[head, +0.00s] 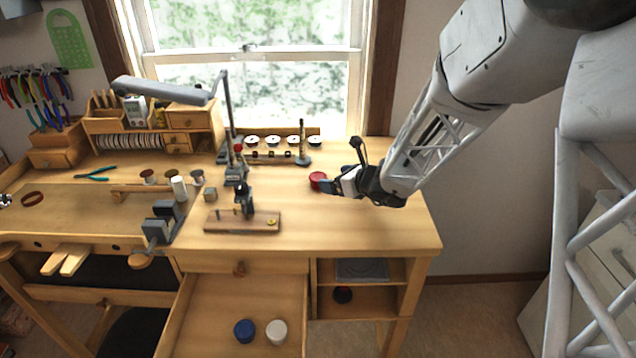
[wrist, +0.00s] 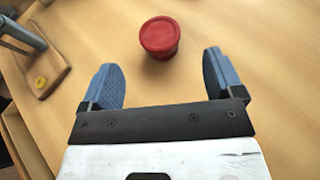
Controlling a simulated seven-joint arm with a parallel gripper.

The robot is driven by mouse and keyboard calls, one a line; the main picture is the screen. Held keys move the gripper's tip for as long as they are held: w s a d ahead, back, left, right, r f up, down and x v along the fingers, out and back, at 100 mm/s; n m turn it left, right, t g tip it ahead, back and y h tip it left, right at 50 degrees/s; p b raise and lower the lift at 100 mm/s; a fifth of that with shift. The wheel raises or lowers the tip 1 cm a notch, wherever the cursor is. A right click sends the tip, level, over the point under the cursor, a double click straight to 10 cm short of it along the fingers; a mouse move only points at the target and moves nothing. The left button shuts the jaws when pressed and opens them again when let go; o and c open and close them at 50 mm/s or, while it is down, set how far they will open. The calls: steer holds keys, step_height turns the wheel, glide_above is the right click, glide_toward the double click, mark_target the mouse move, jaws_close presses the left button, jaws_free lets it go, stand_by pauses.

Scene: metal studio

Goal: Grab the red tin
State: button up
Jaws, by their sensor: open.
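The red tin (head: 317,180) stands on the right part of the workbench top, a short round tin with a lid. In the wrist view the red tin (wrist: 160,38) sits upright ahead of my gripper, centred between the lines of its fingers but beyond their tips. My gripper (wrist: 167,75) is open and empty, with two blue finger pads apart. In the head view my gripper (head: 328,186) is low over the bench beside the tin, on its right, and partly hides it.
A wooden board with a small tool (head: 243,221) lies left of the tin; its yellow piece also shows in the wrist view (wrist: 41,82). A stand (head: 303,150) and a row of small dishes are behind. An open drawer (head: 215,325) holds a blue and a white tin. The bench's right front is clear.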

mark_target(318, 176)
steer(key=shift+x, duration=1.25)
steer(key=shift+a, duration=0.1)
steer(key=shift+x, duration=2.55)
steer(key=shift+c, duration=0.2)
steer(key=c, duration=1)
steer(key=shift+r, duration=0.25)
